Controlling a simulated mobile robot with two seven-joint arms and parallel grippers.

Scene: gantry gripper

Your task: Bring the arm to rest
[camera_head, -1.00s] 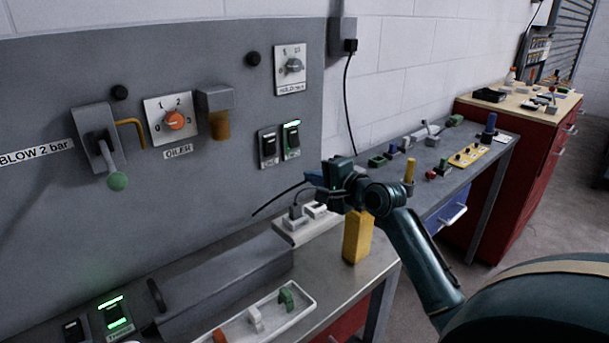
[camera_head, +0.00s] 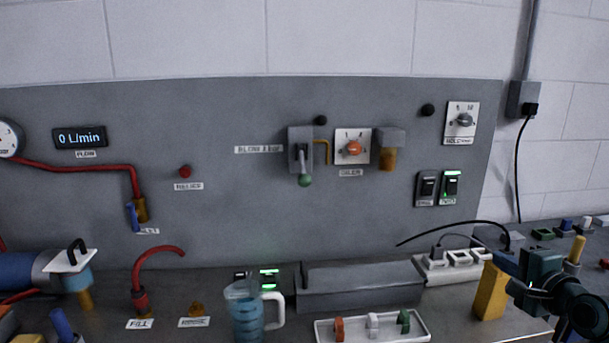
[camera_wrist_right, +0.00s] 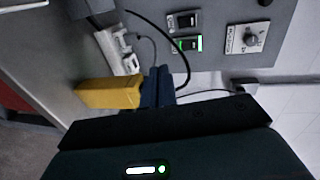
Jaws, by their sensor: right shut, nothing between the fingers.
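My right gripper (camera_head: 505,264) is at the right edge of the head view, above the metal bench and close to a yellow block (camera_head: 489,293). Its dark blue fingers are shut and empty, and they also show in the right wrist view (camera_wrist_right: 158,82). In that view the yellow block (camera_wrist_right: 108,93) lies just left of the fingers; I cannot tell whether they touch. My left gripper is in neither view.
A grey panel (camera_head: 230,120) with switches, knobs and a green-tipped lever (camera_head: 305,180) stands behind the bench. A white power strip (camera_head: 450,266) with a black cable is near my right gripper. A blue jug (camera_head: 247,315) and a white tray (camera_head: 420,333) stand in front.

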